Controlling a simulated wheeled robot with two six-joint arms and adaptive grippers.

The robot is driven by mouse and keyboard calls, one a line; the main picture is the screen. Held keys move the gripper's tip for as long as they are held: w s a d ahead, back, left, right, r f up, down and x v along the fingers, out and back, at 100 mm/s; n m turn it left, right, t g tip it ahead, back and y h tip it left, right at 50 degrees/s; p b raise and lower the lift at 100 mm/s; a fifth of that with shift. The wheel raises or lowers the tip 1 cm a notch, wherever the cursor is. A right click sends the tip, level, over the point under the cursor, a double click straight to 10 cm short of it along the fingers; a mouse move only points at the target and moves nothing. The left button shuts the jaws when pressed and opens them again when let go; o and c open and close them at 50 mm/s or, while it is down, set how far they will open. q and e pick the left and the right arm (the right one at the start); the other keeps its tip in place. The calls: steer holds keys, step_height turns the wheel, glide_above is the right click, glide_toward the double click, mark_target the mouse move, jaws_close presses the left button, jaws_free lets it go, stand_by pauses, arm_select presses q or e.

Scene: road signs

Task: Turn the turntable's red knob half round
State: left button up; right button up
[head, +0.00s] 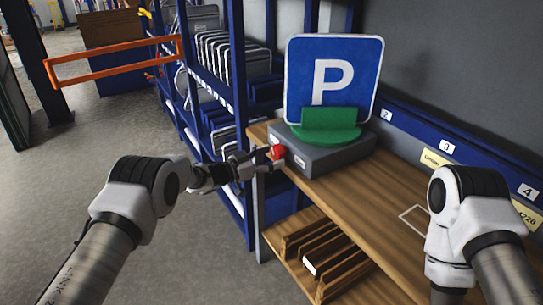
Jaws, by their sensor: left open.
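The turntable is a grey box (322,158) on the wooden bench top, with a green holder (330,118) on it. A blue parking sign (309,79) with a white P stands upright in the holder, its face towards me. The red knob (278,152) is on the left side of the box. My left gripper (268,158) is open at the knob, its fingertips close beside it; whether they touch it I cannot tell. My right arm comes in at the lower right; its gripper is not in the picture.
The wooden bench top (385,200) is mostly clear right of the turntable and bears a white outlined square. A slotted wooden rack (322,262) sits on the shelf below. Blue shelving with several sign blanks (232,58) stands behind. An orange barrier (112,65) is at the left.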

arm_select(q)
steer(key=shift+d, duration=0.15)
steer(key=shift+c, duration=0.7)
steer(key=c, duration=1)
steer(key=shift+n, duration=0.3)
steer(key=shift+n+b, duration=0.9)
steer(key=shift+n, duration=0.2)
steer(key=shift+r+n+b, duration=0.15)
steer(key=shift+n+b, duration=0.25)
steer(key=shift+n, duration=1.6)
steer(key=o, duration=1.1)
steer(key=shift+d, duration=0.1)
